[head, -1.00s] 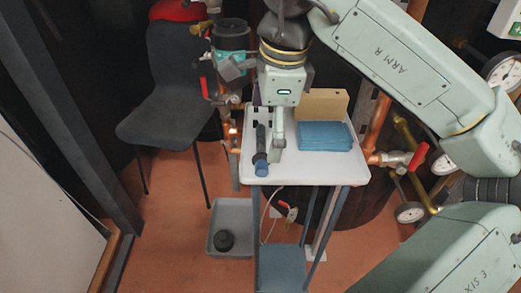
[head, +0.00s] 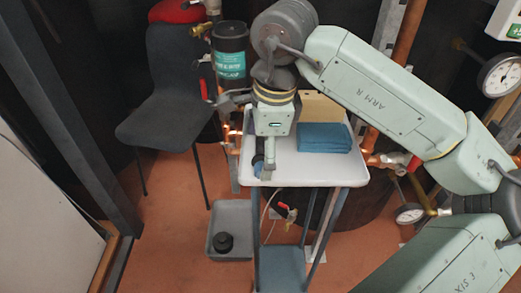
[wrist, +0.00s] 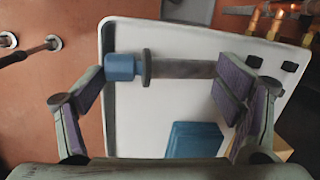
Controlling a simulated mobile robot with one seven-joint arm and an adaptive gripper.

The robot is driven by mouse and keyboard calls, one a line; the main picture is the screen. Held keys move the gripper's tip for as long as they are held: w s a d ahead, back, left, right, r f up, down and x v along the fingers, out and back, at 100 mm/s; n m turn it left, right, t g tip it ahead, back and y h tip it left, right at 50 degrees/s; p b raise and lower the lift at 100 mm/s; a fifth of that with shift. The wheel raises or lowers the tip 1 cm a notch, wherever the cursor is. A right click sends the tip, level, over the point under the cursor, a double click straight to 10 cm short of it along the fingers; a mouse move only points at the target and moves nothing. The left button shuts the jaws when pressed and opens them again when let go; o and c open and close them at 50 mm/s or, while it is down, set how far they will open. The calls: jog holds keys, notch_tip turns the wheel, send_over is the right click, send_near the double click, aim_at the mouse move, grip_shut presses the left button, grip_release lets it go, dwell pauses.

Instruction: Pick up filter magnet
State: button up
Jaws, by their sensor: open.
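The filter magnet appears to be the grey rod (wrist: 185,69) with a dark collar and a blue cap (wrist: 121,67). It lies on the white tabletop, crosswise in the wrist view, cap to the left near the edge. In the head view only its blue end (head: 258,163) shows clearly, and my gripper and wrist hide most of the rest. My gripper (wrist: 165,82) is open and empty above the table. Its purple-padded fingers are widely spread, the left near the cap and the right by the rod's other end. I cannot tell the remaining height.
A folded blue cloth (head: 324,138) and a cardboard piece (head: 322,106) are on the white table (head: 310,172), right of my gripper. Copper pipes and a red-handled valve (head: 413,165) stand at right. A grey tray (head: 230,250) with a black round object is on the floor. A chair (head: 170,95) stands left.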

jog(key=shift+s, duration=0.1)
grip_shut()
dwell(0.8)
jog(key=shift+a, duration=0.1)
